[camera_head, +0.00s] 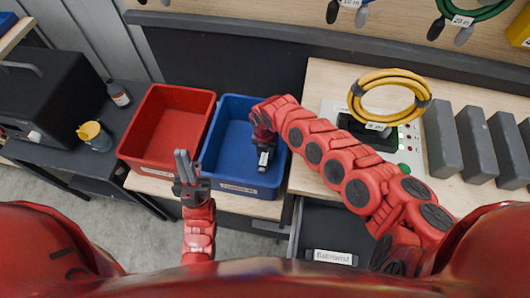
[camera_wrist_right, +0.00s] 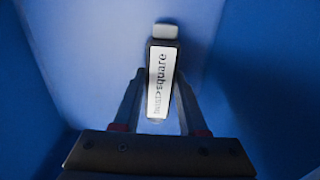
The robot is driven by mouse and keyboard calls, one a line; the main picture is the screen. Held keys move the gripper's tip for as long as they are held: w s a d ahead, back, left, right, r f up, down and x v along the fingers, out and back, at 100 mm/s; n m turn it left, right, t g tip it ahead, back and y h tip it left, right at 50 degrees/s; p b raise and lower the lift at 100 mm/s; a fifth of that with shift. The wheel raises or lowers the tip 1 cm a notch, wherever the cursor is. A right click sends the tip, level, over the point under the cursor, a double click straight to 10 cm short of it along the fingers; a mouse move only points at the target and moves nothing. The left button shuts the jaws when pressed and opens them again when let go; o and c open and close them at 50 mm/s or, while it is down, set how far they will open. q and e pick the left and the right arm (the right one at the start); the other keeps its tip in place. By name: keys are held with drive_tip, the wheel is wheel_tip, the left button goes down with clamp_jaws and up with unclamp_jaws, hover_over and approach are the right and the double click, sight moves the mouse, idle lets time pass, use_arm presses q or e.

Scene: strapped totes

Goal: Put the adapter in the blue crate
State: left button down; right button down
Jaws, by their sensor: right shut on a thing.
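The blue crate (camera_head: 224,186) stands in the middle of the head view, right of a red crate. My right gripper (camera_head: 264,146) reaches down into the blue crate. It is shut on the adapter (camera_head: 264,159), a small dark block with a white label. In the right wrist view the adapter (camera_wrist_right: 163,60) sits upright between the two fingers of the right gripper (camera_wrist_right: 160,92), with blue crate surfaces all around. Whether the adapter touches the crate floor I cannot tell. My left gripper (camera_head: 187,165) is in front of the crates, away from the adapter; its finger gap is unclear.
The red crate (camera_head: 148,141) is empty and stands left of the blue one. On the right bench are a coiled yellow cable (camera_head: 388,78) and several grey blocks (camera_head: 441,140). A labelled drawer (camera_head: 333,256) is open below. A yellow-lidded jar (camera_head: 94,136) stands at left.

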drive_tip(key=shift+f, duration=0.1)
drive_tip(key=shift+f+b, duration=0.4)
drive_tip(key=shift+b, duration=0.1)
drive_tip(key=shift+c, duration=2.2)
unclamp_jaws()
drive_tip(key=shift+r, duration=0.1)
drive_tip(key=shift+r+p, duration=0.35)
drive_tip(key=shift+p, duration=0.15)
wheel_tip(320, 180, up, 7)
drive_tip(key=shift+w+d+r+p, duration=0.1)
drive_tip(key=shift+w+r+p, duration=0.05)
drive_tip(key=shift+p, duration=0.3)
wheel_tip(320, 180, up, 5)
drive_tip(key=p, duration=0.4)
